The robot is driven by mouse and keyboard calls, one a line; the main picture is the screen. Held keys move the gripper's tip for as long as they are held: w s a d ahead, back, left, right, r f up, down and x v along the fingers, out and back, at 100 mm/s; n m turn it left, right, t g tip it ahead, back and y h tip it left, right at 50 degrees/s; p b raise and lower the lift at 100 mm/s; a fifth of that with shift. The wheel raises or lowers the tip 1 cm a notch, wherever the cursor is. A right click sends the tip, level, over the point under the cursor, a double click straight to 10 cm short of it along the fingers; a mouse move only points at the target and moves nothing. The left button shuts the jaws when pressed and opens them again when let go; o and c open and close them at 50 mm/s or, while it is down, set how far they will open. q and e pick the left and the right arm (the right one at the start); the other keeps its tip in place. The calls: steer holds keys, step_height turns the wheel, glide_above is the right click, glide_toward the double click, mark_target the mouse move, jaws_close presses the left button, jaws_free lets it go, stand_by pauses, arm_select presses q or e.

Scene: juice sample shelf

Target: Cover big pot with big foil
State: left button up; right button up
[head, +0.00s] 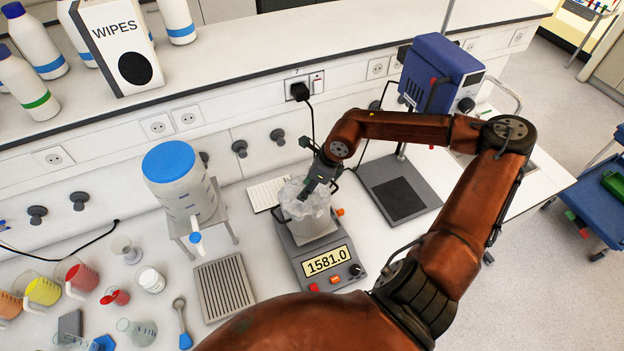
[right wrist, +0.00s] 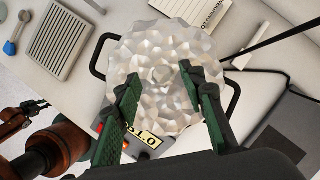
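The big foil (head: 305,203) is a crumpled, silvery sheet lying over the top of the big pot (head: 306,230). In the right wrist view the foil (right wrist: 165,50) fills the middle as a rough disc and hides the pot's opening. A dark pot handle (right wrist: 101,48) sticks out on each side beneath it. The pot stands on a grey device with a display reading 1581.0 (head: 327,261). My right gripper (right wrist: 160,78) points down at the foil. Its green fingers are spread apart with foil showing between them; contact is unclear. My left gripper is not in view.
A blue-lidded dispenser (head: 180,185) on a stand and a ribbed tray (head: 224,287) are left of the pot. A blue overhead device (head: 440,75) with a dark plate (head: 398,192) stands right. Beakers with coloured liquids (head: 43,291) crowd the lower left.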

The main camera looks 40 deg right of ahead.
steer(key=v, duration=1.1)
